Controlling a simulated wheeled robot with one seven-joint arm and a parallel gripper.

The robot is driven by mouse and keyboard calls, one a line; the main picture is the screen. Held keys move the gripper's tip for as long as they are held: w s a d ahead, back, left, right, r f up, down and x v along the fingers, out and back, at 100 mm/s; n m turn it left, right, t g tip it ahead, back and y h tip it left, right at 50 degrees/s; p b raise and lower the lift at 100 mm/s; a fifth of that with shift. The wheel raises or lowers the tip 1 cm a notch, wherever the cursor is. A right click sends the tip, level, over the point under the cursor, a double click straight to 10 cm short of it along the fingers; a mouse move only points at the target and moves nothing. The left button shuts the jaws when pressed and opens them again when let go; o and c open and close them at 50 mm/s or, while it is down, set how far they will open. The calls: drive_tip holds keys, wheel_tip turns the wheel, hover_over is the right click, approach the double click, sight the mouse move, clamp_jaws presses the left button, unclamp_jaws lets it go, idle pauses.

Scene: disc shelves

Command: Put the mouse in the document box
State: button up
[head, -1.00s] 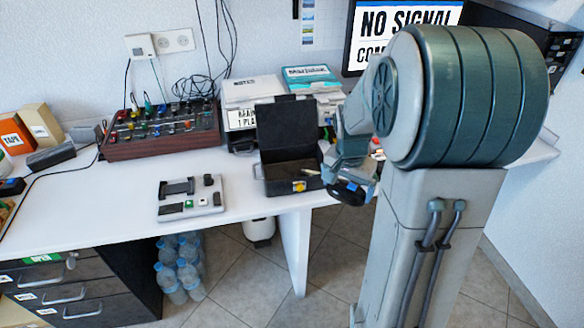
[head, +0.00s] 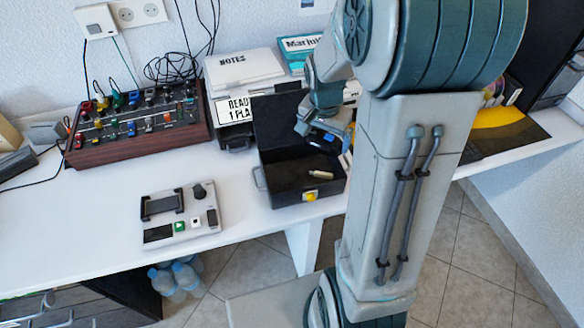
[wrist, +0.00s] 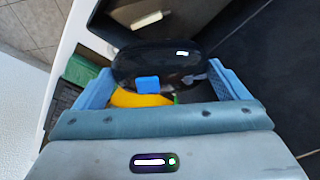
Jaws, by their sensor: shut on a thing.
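The mouse (wrist: 158,62) is dark and glossy, and in the wrist view it sits between the two blue fingers of my gripper (wrist: 165,92). My gripper is shut on it. In the head view my gripper (head: 326,140) is at the right part of the open black box (head: 290,190), which fits the document box. The box stands at the table's front edge, lid raised at the back, with a yellow latch on its front. The mouse is mostly hidden under my gripper in the head view. I cannot tell its exact height over the box.
A small pale object (head: 321,174) lies inside the box. A grey device with buttons (head: 182,215) lies to its left on the white table. A wood-sided mixer (head: 135,125) and a printer (head: 238,85) stand behind. The table between device and box is clear.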

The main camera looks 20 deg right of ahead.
hover_over(291, 180)
drive_tip(key=f, duration=0.5)
drive_tip(key=shift+s+a+f, duration=0.1)
drive_tip(key=shift+s+f, duration=0.1)
drive_tip(key=shift+f, duration=0.05)
drive_tip(key=shift+f+b, duration=0.4)
drive_tip(key=shift+f, duration=1.65)
drive_tip(key=shift+f, duration=0.2)
drive_tip(key=o, duration=0.7)
drive_tip(key=shift+r, duration=0.1)
drive_tip(key=shift+c, duration=0.2)
